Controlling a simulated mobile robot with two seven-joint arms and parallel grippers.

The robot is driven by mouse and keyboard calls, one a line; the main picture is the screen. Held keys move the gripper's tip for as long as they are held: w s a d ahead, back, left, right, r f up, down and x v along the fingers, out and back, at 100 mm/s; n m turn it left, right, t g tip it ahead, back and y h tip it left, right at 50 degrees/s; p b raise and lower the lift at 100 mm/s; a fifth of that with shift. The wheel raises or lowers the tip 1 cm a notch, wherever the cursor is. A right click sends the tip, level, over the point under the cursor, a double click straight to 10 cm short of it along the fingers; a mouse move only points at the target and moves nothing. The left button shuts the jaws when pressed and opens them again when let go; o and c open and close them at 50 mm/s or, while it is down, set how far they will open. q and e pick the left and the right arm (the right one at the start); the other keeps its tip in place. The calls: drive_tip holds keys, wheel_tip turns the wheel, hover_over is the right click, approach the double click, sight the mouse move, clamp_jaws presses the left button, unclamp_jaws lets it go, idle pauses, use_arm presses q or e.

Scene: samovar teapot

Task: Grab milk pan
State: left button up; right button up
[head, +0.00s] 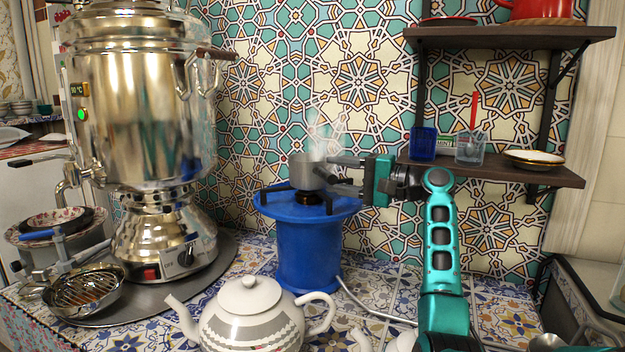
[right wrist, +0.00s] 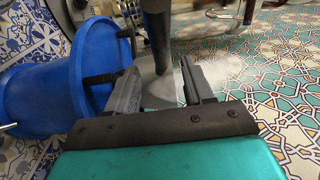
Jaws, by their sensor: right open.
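The milk pan (head: 307,171) is a small grey metal pan. It sits upright on the burner of the blue stand (head: 305,245), with steam rising above it. My right gripper (head: 340,175) reaches in from the right at the pan's height, with its fingers open and pointing at the pan. In the right wrist view, grey metal of the pan (right wrist: 160,88) shows between the two fingers of the gripper (right wrist: 158,67). I cannot tell whether either finger touches it. My left gripper is not in view.
A large samovar (head: 150,100) stands at the left on a round tray. A white teapot (head: 250,315) stands in front of the blue stand. Wall shelves (head: 490,170) with cups and a dish hang at the right, close to my right arm. A patterned tiled wall is behind.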

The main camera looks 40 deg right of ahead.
sight(321, 170)
drive_tip(key=x, duration=0.4)
drive_tip(key=shift+w+a+r, duration=0.1)
drive_tip(key=shift+a, duration=0.15)
drive_tip(key=shift+c, duration=0.3)
drive_tip(key=c, duration=0.9)
clamp_jaws()
drive_tip(key=shift+r, duration=0.15)
